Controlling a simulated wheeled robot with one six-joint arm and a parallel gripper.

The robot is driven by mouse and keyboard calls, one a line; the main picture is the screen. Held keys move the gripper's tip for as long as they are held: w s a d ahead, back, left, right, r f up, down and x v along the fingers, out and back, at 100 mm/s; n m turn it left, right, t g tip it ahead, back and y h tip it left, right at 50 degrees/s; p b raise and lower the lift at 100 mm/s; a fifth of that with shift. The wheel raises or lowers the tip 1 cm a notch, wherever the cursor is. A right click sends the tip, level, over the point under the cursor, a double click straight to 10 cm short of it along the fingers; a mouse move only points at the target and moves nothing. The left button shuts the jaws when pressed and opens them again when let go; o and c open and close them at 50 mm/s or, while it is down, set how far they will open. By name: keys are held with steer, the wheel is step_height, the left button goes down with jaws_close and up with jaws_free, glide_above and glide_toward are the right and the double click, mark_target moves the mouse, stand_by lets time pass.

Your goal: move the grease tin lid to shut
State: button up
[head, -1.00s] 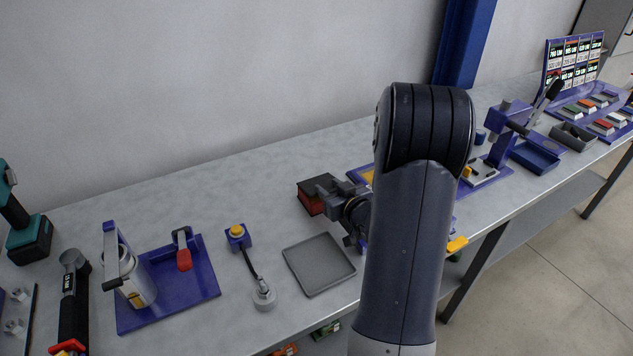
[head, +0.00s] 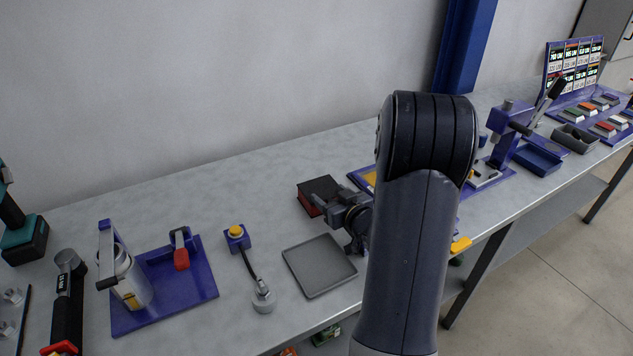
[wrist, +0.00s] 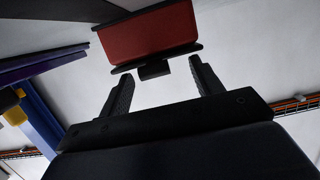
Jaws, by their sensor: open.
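The grease tin looks to be the red box with a dark top (head: 318,188) near the middle of the bench, left of my arm. In the wrist view its red face (wrist: 150,30) shows with dark edges and a small black tab (wrist: 155,70) on the near edge. How far its lid stands open I cannot tell. My gripper (head: 322,204) is at the tin's near right side, partly hidden by my arm in the head view. In the wrist view my gripper (wrist: 161,70) is open, its fingers to either side of the tab; contact is not visible.
A grey tray (head: 319,265) lies in front of the tin. A yellow-topped button box (head: 237,237) stands to its left, cabled to a round metal piece (head: 263,297). A blue press (head: 508,135) stands right of my arm. Bench surface behind the tin is clear.

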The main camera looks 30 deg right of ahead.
steer(key=shift+s+d+r+p, duration=0.1)
steer(key=shift+s+p, duration=0.3)
steer(key=shift+p, duration=0.1)
steer(key=s+r+p, duration=0.3)
steer(key=r, duration=0.2)
steer(key=shift+s, duration=0.2)
steer(key=shift+d, duration=0.1)
steer(key=v, duration=1)
steer(key=shift+s, duration=0.4)
steer(key=shift+r, duration=0.15)
steer(key=f+x, duration=0.1)
steer(key=x, duration=1.1)
steer(key=shift+b, duration=0.35)
